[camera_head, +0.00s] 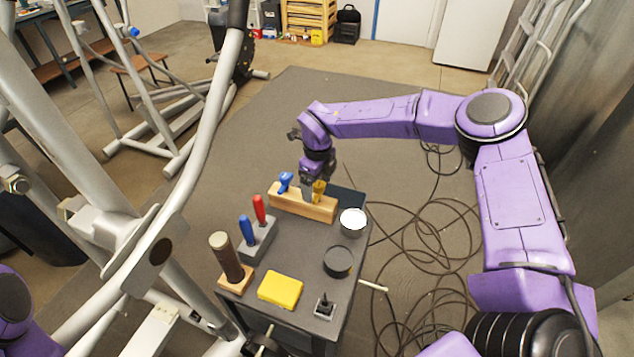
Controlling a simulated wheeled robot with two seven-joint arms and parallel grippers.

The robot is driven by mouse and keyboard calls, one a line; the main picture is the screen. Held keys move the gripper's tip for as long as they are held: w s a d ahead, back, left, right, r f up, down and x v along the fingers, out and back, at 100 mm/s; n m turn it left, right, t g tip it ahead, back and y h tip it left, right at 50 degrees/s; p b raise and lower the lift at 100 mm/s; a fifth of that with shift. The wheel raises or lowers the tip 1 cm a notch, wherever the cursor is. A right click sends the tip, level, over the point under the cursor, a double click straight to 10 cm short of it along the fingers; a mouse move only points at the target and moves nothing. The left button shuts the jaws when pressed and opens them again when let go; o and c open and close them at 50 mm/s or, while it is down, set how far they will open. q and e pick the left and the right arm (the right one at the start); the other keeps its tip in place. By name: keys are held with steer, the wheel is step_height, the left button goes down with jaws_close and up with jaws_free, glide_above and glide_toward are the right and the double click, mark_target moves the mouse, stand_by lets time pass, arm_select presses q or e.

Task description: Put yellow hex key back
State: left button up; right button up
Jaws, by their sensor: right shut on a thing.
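The yellow hex key (319,188) is at the wooden block (289,204) on the small dark table (296,243). My right gripper (311,192) points down over the right part of the block and is shut on the yellow hex key. The gripper partly hides the key, and I cannot tell how deep it sits in the block. A blue-handled key (285,181) stands in the block to the left of the gripper. My left gripper is out of view; only a purple part of that arm shows at the lower left.
Red (259,209) and blue (246,229) screwdrivers stand in a grey holder. A brown-handled tool (226,255), a yellow box (280,290), an open white-filled can (352,221) and a dark round tin (338,262) share the table. Elliptical bars (200,130) rise at left; cables lie at right.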

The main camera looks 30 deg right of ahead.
steer(key=o, duration=1.3)
step_height(320, 180, up, 11)
steer(key=p, duration=0.8)
steer(key=shift+f, duration=0.2)
steer(key=shift+s, duration=0.1)
